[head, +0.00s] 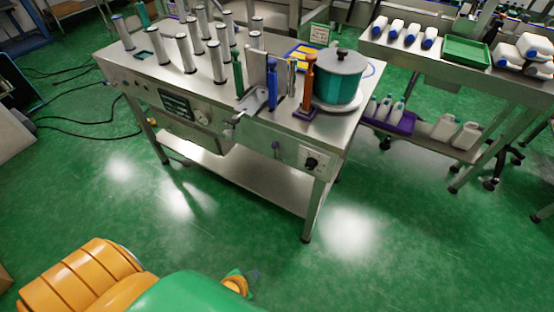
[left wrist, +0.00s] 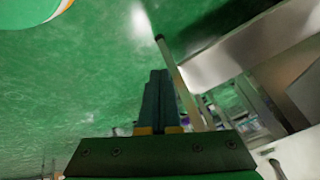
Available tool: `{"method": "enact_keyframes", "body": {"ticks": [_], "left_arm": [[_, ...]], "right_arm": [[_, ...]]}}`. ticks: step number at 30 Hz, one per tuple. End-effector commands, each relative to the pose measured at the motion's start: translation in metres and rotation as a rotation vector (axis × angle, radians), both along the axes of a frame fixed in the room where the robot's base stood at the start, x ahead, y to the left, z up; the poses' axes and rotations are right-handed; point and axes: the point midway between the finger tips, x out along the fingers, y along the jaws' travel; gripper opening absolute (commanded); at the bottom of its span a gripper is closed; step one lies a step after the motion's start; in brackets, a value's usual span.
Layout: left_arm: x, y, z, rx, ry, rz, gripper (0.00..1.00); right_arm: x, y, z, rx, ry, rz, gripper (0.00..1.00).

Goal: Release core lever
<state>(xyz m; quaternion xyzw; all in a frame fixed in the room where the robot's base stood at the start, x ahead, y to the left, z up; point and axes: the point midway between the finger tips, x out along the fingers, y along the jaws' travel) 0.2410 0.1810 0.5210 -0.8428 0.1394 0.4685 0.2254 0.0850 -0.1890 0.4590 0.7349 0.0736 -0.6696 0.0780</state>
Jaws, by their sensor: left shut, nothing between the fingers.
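The sleeve applicator is a steel table (head: 150,75) with rollers and coloured posts on top. A teal roll (head: 337,88) under a grey cover with a black knob (head: 342,53) sits at its right end. An orange-brown upright handle (head: 308,80) on a purple base stands left of the roll, with a blue post (head: 272,85) farther left. I cannot tell which part is the core lever. My left gripper (head: 252,274) is low in front of the table, well apart from it. In the left wrist view its dark fingers (left wrist: 159,76) are shut and empty. My right gripper is not in view.
A second steel bench (head: 490,85) at the right holds white bottles and a green tray (head: 466,51). A purple tray (head: 392,119) with bottles is on its lower shelf. Black cables (head: 75,90) lie on the floor at left. The green floor before the table is clear.

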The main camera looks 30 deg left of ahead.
Motion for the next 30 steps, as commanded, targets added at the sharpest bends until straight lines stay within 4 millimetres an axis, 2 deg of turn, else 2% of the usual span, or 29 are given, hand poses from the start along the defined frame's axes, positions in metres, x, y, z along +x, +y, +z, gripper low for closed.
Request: {"method": "enact_keyframes", "body": {"ticks": [1, 3, 5, 6, 9, 12, 13, 15, 18, 26, 30], "left_arm": [[0.038, 0.001, 0.004, 0.048, -0.130, -0.066, 0.00], [0.088, 0.005, 0.041, 0.156, -0.324, -0.168, 0.00], [0.121, 0.010, 0.078, 0.268, -0.480, -0.240, 0.00], [0.139, 0.014, 0.104, 0.348, -0.576, -0.278, 0.00], [0.164, 0.021, 0.165, 0.539, -0.765, -0.347, 0.00], [0.173, 0.025, 0.211, 0.684, -0.885, -0.380, 0.00], [0.174, 0.025, 0.220, 0.717, -0.907, -0.386, 0.00], [0.175, 0.026, 0.236, 0.764, -0.941, -0.394, 0.00], [0.175, 0.027, 0.244, 0.786, -0.956, -0.397, 0.00], [0.177, 0.026, 0.244, 0.782, -0.954, -0.396, 0.00], [0.193, 0.027, 0.245, 0.782, -0.958, -0.395, 0.00]], "right_arm": [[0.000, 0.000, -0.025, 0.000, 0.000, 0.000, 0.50], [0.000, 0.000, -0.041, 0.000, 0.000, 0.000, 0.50], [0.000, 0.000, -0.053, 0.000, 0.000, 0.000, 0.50], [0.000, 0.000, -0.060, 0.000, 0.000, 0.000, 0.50], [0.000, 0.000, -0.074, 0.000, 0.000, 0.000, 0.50], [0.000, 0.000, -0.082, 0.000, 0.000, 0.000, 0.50], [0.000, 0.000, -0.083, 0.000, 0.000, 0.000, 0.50], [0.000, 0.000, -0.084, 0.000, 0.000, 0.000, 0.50], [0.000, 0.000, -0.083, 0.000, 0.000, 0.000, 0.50], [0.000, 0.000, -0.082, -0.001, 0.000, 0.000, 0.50], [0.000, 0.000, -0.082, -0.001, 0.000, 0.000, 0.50]]}}
